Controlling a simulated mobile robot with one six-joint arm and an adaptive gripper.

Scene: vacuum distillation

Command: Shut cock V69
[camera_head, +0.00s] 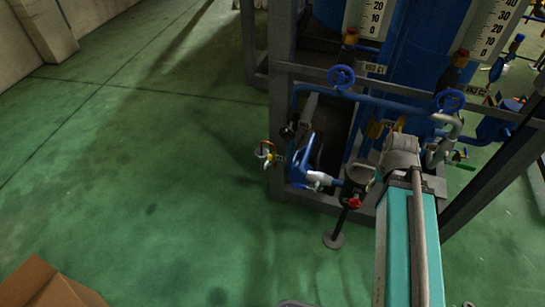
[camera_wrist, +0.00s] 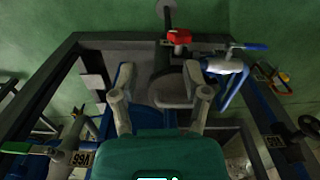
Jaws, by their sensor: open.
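My gripper (camera_wrist: 160,98) is open in the wrist view, its two pale fingers apart, with no handle between them. A round grey part of the piping (camera_wrist: 174,86) shows beyond and between the fingers. A cock with a green lever (camera_wrist: 30,149) is at the lower left, apart from the fingers, with a tag (camera_wrist: 80,158) too small to read surely. A cock with a blue lever (camera_wrist: 250,46) is at the upper right. I cannot tell which cock is V69. In the head view, my teal arm reaches toward the frame and the gripper cannot be made out.
A dark steel frame (camera_head: 281,90) surrounds blue pipes and tanks. Blue handwheels (camera_head: 341,77) are on the near side. A red knob (camera_head: 354,202) sits above a floor foot (camera_head: 333,240). A cardboard box (camera_head: 50,288) is at lower left. The green floor left is clear.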

